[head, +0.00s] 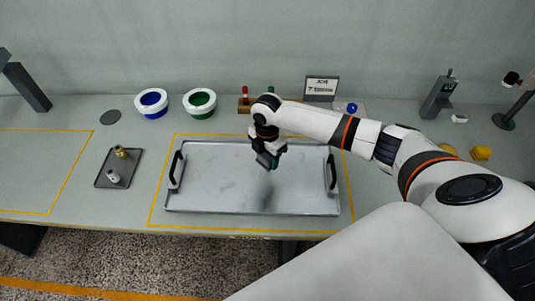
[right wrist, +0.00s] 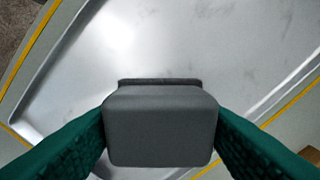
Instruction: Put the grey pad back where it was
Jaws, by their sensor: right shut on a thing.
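The grey pad (right wrist: 160,128) is a dark grey block with rounded edges and a thin, wider rim at its far side. My right gripper (head: 269,160) is shut on it, with a green finger on each side in the right wrist view. In the head view the gripper holds the pad above the large silver tray (head: 220,190), right of its middle. A soft shadow lies on the tray below, so the pad appears to be off the surface. My left gripper is not in view.
The silver tray has two black handles and stands inside a yellow outline. A dark disc (head: 110,117), a blue-lined bowl (head: 152,103) and a green-lined bowl (head: 200,103) stand behind.

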